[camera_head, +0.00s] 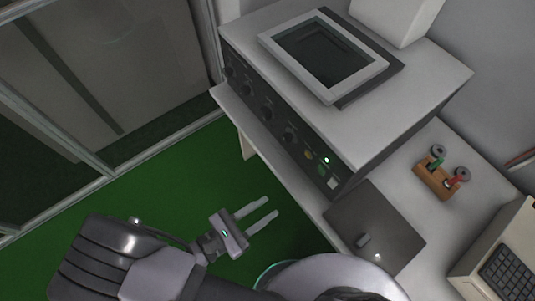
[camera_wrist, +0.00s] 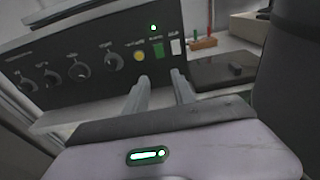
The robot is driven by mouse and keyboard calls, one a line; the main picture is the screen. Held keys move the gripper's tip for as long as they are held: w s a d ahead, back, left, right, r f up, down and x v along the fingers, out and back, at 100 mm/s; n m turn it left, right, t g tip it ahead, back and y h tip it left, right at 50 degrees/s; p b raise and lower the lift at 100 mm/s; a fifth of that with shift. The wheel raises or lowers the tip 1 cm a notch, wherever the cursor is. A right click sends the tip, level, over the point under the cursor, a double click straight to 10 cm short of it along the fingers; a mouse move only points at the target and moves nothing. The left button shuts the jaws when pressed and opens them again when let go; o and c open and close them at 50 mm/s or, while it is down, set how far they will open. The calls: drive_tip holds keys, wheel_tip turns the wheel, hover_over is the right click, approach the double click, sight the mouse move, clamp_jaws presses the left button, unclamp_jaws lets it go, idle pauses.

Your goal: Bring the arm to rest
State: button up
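My gripper (camera_head: 262,213) is in the lower middle of the head view, over the green floor. Its two light-grey fingers stand apart with nothing between them. The arm reaches in from the bottom left. In the wrist view my gripper (camera_wrist: 159,90) points at the front of a machine, with a gap between the fingers. The machine (camera_head: 420,98) is a pale box with a dark front panel on the table (camera_head: 233,101). The panel (camera_wrist: 95,58) has several knobs, a yellow button, a lit green light and a white switch. The fingers look clear of the machine.
A dark flat plate (camera_head: 375,226) lies on the table right of the gripper. A wooden block (camera_head: 436,181) with green and red parts stands behind it. A keypad device (camera_head: 508,268) is at the far right. A glass partition (camera_head: 105,90) stands at left. Green floor (camera_head: 165,190) is open below.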

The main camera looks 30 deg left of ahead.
drive_tip(key=w+d+r+m+g+y+b, duration=0.2)
drive_tip(key=w+d+r+m+g+y, duration=0.2)
drive_tip(key=d+r+m, duration=0.7)
drive_tip(key=w+d+r+m+g+y+b, duration=0.3)
drive_tip(key=d+r+m, duration=0.9)
drive_tip(key=m, duration=1.2)
drive_tip(key=shift+w+r+m+g+y, duration=0.15)
drive_tip(key=shift+w+m+g+y, duration=0.25)
drive_tip(key=shift+w+g+y, duration=0.5)
